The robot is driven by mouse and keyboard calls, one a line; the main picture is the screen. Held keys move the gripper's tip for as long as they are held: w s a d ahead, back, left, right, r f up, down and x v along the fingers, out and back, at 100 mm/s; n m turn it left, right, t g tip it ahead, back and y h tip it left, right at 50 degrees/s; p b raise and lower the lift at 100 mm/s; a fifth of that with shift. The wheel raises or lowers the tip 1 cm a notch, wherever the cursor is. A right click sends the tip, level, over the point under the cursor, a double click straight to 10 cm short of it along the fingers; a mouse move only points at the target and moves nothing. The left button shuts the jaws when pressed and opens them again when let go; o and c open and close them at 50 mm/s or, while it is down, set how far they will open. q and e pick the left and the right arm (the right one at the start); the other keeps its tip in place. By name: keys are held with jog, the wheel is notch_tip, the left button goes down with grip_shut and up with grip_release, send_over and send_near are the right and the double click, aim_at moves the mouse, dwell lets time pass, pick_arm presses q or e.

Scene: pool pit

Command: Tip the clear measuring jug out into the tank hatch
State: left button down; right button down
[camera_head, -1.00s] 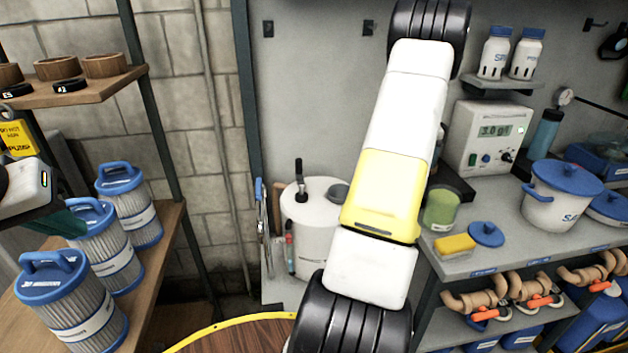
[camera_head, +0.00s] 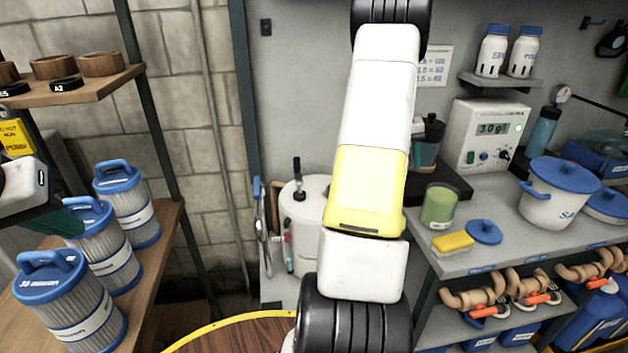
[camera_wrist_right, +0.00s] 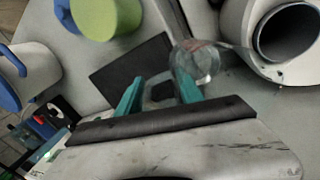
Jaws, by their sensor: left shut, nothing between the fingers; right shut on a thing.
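The clear measuring jug (camera_wrist_right: 200,66) shows in the right wrist view, just beyond my right gripper's teal fingers. My right gripper (camera_wrist_right: 160,84) is shut on it, seemingly by the handle; the grip is partly unclear. The jug's contents are hard to make out. The tank hatch (camera_wrist_right: 288,34) is a round dark opening in the white tank, at the upper right, close beside the jug. In the head view the white tank (camera_head: 305,245) stands partly behind my right arm, which hides the jug and right gripper. My left gripper (camera_head: 66,222) is shut and empty beside the filter cartridges.
Several blue-capped filter cartridges (camera_head: 70,305) stand on the left shelf. On the right bench are a green cup (camera_head: 439,207), a yellow sponge (camera_head: 452,242), a white pot (camera_head: 550,197) and a display box (camera_head: 486,135). A dark mat (camera_wrist_right: 130,72) lies below my right gripper.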

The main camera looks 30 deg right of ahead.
jog(key=shift+w+a+r+g+h, duration=0.15)
jog(key=shift+w+a+g+h, duration=0.15)
jog(key=shift+a+h, duration=0.25)
jog(key=shift+w+a+r+g+h, duration=0.15)
jog(key=shift+a+g+h, duration=0.2)
jog(key=shift+h, duration=0.3)
jog(key=shift+w+a+f+g+h, duration=0.4)
jog(key=shift+a+f+h, duration=0.3)
jog(key=shift+h, duration=0.1)
jog(key=h, duration=0.1)
jog(key=a+g+h, duration=0.1)
jog(key=h, duration=0.1)
jog(key=shift+w+a+r+g+h, duration=0.2)
jog(key=shift+w+r+g+h, duration=0.15)
jog(key=shift+r+h, duration=0.05)
jog(key=shift+w+a+h, duration=0.1)
jog(key=shift+a+h, duration=0.1)
jog(key=shift+h, duration=0.1)
jog(key=shift+w+a+g+h, duration=0.25)
jog(key=shift+a+g+h, duration=0.25)
jog(key=shift+g+h, duration=0.15)
jog(key=shift+w+a+r+g+h, duration=0.25)
jog(key=shift+w+a+r+h, duration=0.15)
jog(key=shift+a+r+h, duration=0.3)
jog(key=shift+w+a+r, duration=0.1)
jog(key=shift+w+a, duration=0.15)
jog(key=shift+a, duration=0.3)
jog(key=shift+w+a+r+g+h, duration=0.15)
jog(key=shift+a+r+g+h, duration=0.15)
jog(key=shift+r+h, duration=0.3)
